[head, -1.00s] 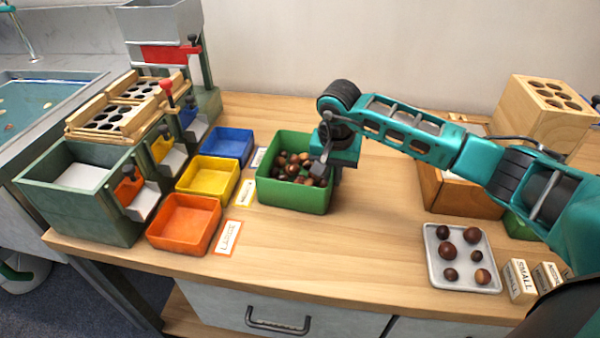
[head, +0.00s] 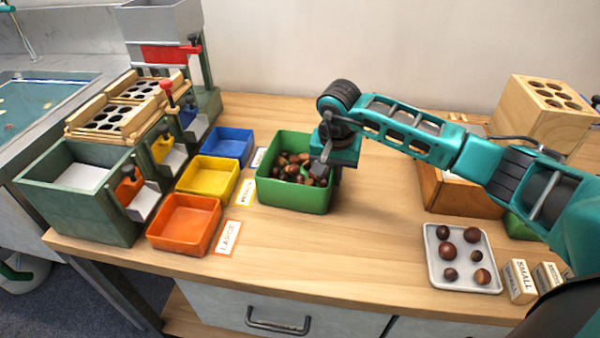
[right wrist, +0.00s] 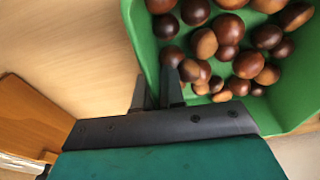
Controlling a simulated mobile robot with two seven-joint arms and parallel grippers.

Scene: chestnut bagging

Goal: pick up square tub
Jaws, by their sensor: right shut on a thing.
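The square tub is a green open tub (head: 290,196) with a heap of brown chestnuts inside; it stands upright on the wooden table near the middle of the head view. My right gripper (head: 333,172) is at the tub's right wall. In the right wrist view, the gripper (right wrist: 157,82) is shut on the green tub's wall (right wrist: 147,50), with one finger outside and one inside beside the chestnuts. The fingertips are partly hidden in the head view. My left gripper is not in view.
Blue (head: 226,145), yellow (head: 207,177) and orange (head: 184,224) bins stand left of the tub, with label cards beside them. A grey tray (head: 436,270) of chestnuts lies at the right front. A wooden block with holes (head: 543,115) stands at the back right. Bare table lies between tub and tray.

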